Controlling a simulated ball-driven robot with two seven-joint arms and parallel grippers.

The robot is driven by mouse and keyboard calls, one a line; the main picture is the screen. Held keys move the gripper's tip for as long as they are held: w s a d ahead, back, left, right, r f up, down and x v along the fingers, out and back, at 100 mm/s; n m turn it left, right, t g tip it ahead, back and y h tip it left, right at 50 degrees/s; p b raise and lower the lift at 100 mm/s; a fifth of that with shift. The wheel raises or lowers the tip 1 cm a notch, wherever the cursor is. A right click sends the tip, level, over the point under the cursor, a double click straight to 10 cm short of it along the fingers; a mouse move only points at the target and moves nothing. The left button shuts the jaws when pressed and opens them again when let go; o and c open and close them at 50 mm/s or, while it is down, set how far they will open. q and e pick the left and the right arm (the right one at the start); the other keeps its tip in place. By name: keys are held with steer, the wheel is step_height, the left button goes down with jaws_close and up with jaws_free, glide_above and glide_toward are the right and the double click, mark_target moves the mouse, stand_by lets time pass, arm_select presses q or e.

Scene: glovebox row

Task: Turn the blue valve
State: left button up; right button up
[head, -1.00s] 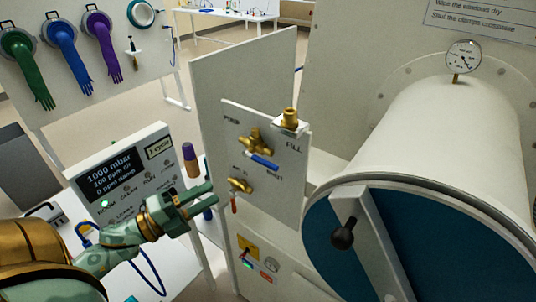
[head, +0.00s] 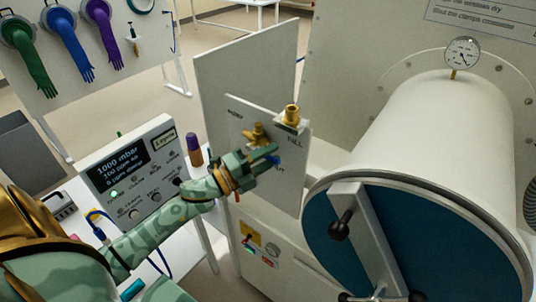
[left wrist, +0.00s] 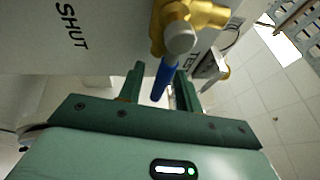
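The blue valve is a brass valve body (head: 257,135) with a blue lever handle (head: 275,160) on the upright white panel (head: 290,185). My left gripper (head: 270,157) is in front of the panel at the handle and hides much of it. In the left wrist view the blue handle (left wrist: 163,80) points down from the brass body (left wrist: 205,14) toward my gripper. The two green fingers (left wrist: 159,88) are open, with the handle's end between them. I cannot tell whether either finger touches it. My right gripper is in no view.
A brass fitting (head: 291,115) stands at the panel's top right. A large white cylinder (head: 425,130) with a blue door (head: 390,235) and black knob (head: 340,230) stands to the right. A display box (head: 130,165) is at the left.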

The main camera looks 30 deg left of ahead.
arm_select(q)
steer(key=shift+s, duration=0.1)
jaws_close()
steer(key=shift+f, duration=0.1)
